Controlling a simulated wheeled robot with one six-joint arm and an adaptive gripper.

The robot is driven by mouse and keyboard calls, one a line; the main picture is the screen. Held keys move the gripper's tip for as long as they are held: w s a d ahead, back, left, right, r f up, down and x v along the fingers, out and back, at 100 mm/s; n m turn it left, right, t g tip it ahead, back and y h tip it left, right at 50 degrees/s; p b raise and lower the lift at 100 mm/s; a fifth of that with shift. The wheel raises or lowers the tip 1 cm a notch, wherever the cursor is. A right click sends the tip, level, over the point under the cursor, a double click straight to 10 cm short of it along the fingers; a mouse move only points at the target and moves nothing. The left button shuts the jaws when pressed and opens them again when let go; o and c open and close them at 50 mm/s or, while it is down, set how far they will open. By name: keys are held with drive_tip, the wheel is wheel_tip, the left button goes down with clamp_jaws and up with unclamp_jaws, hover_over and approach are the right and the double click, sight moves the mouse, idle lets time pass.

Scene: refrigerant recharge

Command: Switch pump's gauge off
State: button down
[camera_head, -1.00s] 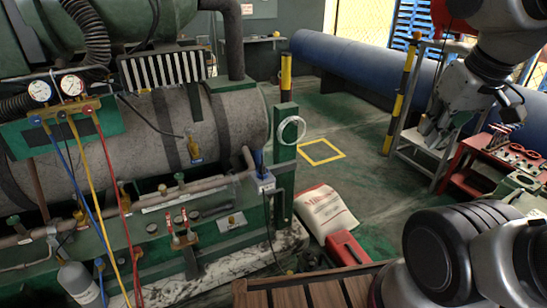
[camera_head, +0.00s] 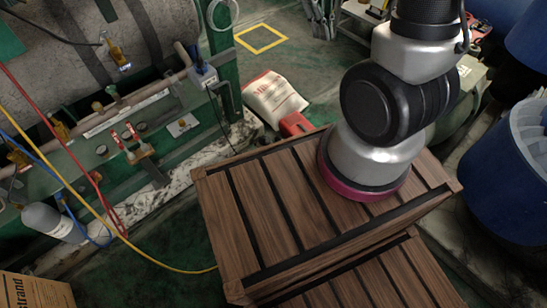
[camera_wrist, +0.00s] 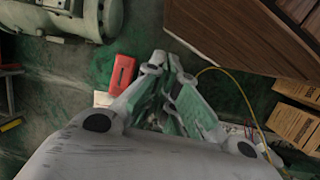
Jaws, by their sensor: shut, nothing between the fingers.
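No gauge face is in view now. A pale green machine with a rounded body (camera_wrist: 62,14), possibly the pump, is at the top left of the wrist view. Green machinery (camera_head: 462,115) also shows partly behind my arm in the head view; I cannot tell whether it is the same machine. My gripper (camera_wrist: 165,66) is shut and empty in the wrist view, its fingertips together above the green floor. The hoses (camera_head: 70,170), red, blue and yellow, hang at the left.
A wooden crate (camera_head: 270,215) lies under my arm base. A red box (camera_head: 296,124) and a white sack (camera_head: 272,97) are on the floor beside it. Blue barrels (camera_head: 510,180) stand at the right. Cardboard boxes (camera_wrist: 295,122) are at the wrist view's right.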

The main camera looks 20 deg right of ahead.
drive_tip(key=w+f+n+g+h, duration=0.1)
drive_tip(key=w+f+n+h, duration=0.1)
drive_tip(key=w+f, duration=0.55)
drive_tip(key=w+f+n+h, duration=0.2)
drive_tip(key=w+f, duration=0.2)
drive_tip(key=f, duration=0.7)
wheel_tip(320, 180, down, 20)
drive_tip(key=w+a+n+t+h, duration=0.1)
drive_tip(key=w+a+n, duration=0.1)
drive_tip(key=w+n, duration=0.1)
drive_tip(key=s+a+f+n+t+y, duration=0.1)
drive_tip(key=s+a+f+n, duration=0.15)
drive_tip(key=f, duration=0.75)
drive_tip(key=s+a+f+n+t, duration=0.1)
drive_tip(key=s+a+f, duration=0.2)
drive_tip(key=f, duration=0.8)
drive_tip(key=s+a+f+n+y, duration=0.1)
drive_tip(key=s+a+f, duration=0.2)
drive_tip(key=f, duration=0.7)
drive_tip(key=w+a+f+m+y, duration=0.1)
drive_tip(key=w+a+f+y, duration=0.1)
drive_tip(key=a, duration=0.6)
drive_tip(key=shift+a+f+t+y, duration=0.3)
drive_tip(key=shift+t+y, duration=0.1)
drive_tip(key=shift+y, duration=0.2)
